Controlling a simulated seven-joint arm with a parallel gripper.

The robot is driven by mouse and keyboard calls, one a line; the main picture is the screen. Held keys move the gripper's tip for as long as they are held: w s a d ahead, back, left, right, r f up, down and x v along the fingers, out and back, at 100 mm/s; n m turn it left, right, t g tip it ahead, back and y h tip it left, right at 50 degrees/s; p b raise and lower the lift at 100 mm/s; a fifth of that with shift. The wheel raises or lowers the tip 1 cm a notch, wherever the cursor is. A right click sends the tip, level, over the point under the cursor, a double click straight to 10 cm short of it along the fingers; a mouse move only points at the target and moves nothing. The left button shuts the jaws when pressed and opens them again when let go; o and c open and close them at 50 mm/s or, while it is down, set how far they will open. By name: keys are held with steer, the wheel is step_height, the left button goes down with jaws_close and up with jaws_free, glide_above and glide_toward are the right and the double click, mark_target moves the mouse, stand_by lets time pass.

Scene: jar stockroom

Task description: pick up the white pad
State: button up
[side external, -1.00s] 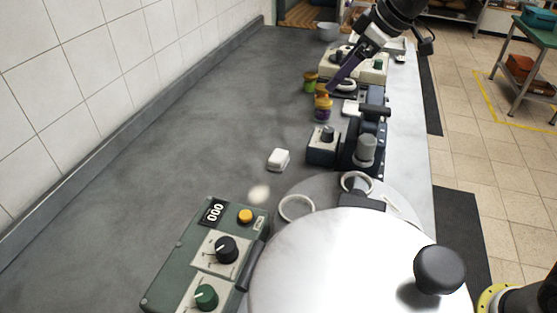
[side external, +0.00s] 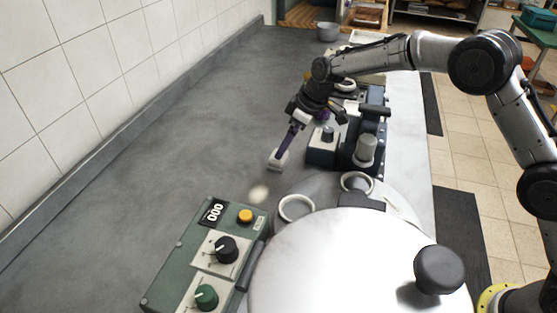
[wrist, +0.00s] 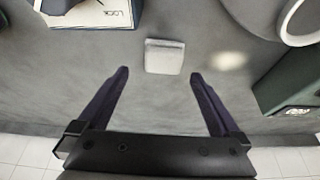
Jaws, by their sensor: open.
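The white pad (side external: 279,161) is a small block with rounded edges lying on the grey worktop, left of the dark machine. In the wrist view the pad (wrist: 164,56) lies ahead of the fingertips, roughly centred between the two fingers. My gripper (side external: 288,152) points down at the pad in the side view, its purple finger overlapping part of it. In the wrist view my gripper (wrist: 158,74) has its fingers spread wide with nothing between them. I cannot tell whether a finger touches the pad.
A green control box (side external: 205,255) with knobs stands in front. A large white round lid (side external: 345,265) with a black knob is at front right. A dark machine (side external: 365,140) stands right of the pad. The worktop (side external: 170,150) to the left is clear.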

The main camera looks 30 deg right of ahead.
steer(key=shift+a+x, duration=0.2)
steer(key=shift+x, duration=2.9)
steer(key=shift+s+r, duration=0.1)
steer(key=shift+s, duration=0.05)
steer(key=c, duration=1.2)
steer(key=shift+c, duration=0.2)
step_height(320, 180, up, 10)
